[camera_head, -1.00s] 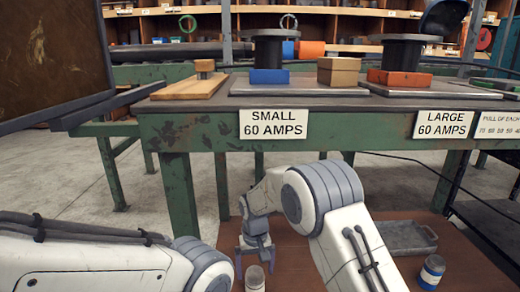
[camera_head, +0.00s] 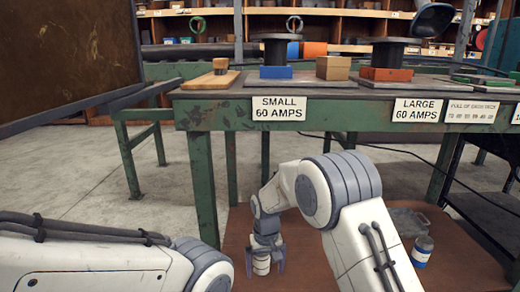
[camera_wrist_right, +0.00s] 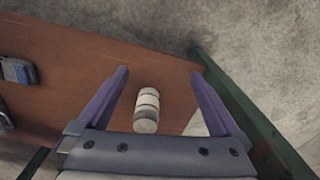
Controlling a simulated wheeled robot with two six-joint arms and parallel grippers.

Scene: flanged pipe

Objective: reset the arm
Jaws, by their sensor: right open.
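My right gripper (camera_head: 264,270) points down over the low brown board, with its fingers apart. In the right wrist view my right gripper (camera_wrist_right: 160,73) is open, with nothing clamped between its purple-grey fingers. A small whitish can with dark bands (camera_wrist_right: 147,110) shows between the fingers there. The same can (camera_head: 261,264) appears between or behind the fingers in the head view; I cannot tell the exact gap. My left arm comes in at the lower left of the head view, but its gripper is out of the picture.
A green workbench (camera_head: 200,125) with labels stands ahead, carrying spools and blocks. The low brown board (camera_head: 450,265) holds a grey tray (camera_head: 407,222) and a blue-white can (camera_head: 422,252) to the right. A dark panel (camera_head: 70,50) stands at left. Concrete floor (camera_head: 90,190) is clear at left.

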